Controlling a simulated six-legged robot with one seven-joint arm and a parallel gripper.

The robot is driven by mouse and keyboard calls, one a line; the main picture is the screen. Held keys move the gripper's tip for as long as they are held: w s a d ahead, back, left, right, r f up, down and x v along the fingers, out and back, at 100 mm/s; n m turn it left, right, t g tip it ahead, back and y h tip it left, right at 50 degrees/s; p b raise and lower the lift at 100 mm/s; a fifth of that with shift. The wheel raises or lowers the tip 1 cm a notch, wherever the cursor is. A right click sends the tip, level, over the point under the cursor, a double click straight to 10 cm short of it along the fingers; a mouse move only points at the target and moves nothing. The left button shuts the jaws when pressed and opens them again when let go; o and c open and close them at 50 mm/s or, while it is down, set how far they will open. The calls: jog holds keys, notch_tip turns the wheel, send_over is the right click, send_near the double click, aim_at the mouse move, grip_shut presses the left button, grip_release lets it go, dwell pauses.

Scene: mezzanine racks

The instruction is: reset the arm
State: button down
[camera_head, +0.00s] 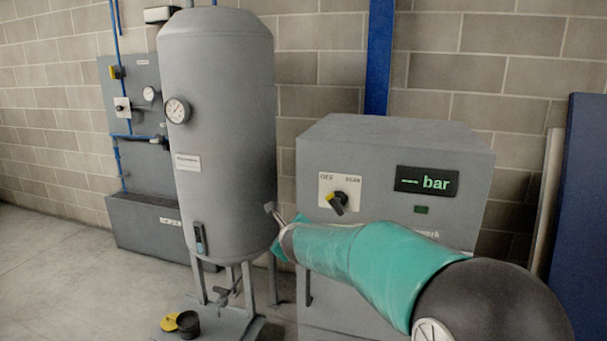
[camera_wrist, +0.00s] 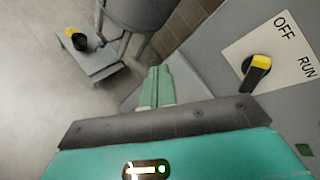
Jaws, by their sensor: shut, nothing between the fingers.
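My arm in its green sleeve reaches in from the lower right in the head view. My gripper (camera_head: 271,210) is at its end, between the grey tank and the grey cabinet. In the wrist view, the two green fingers (camera_wrist: 156,86) lie together with nothing between them. The fingers look apart from the black rotary switch (camera_wrist: 256,72), which has a yellow mark and sits on a plate marked OFF and RUN. The switch also shows in the head view (camera_head: 337,203) on the cabinet front.
The grey tank (camera_head: 222,150) with a gauge (camera_head: 177,110) stands left of my gripper. The grey cabinet (camera_head: 400,150) has a display reading dashes and "bar" (camera_head: 426,182). A black and yellow cup-like item (camera_head: 188,324) is by the tank's foot. The floor at left is clear.

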jog(key=s+d+r+n+g+y, duration=0.1)
jog(key=s+d+r+n, duration=0.2)
jog(key=s+n, duration=0.4)
jog(key=s+d+r+n+g+y, duration=0.1)
jog(key=s+d+r+n, duration=0.1)
jog(key=s+r+n, duration=0.5)
jog(key=s+d+f+n+g+h, duration=0.1)
jog(key=s+d+f+n, duration=0.2)
jog(key=s, duration=0.6)
jog(key=s+d+f+n+g+h, duration=0.2)
jog(key=s+d+f+n, duration=0.2)
jog(key=s+d, duration=0.3)
jog(key=s+d+f+n+g+h, duration=0.1)
jog(key=s+d+f+n+g, duration=0.1)
jog(key=s, duration=0.9)
jog(key=d+f+n, duration=0.1)
jog(key=d+f, duration=0.1)
jog(key=d, duration=0.1)
jog(key=shift+s+h, duration=0.25)
jog(key=shift+h, duration=0.05)
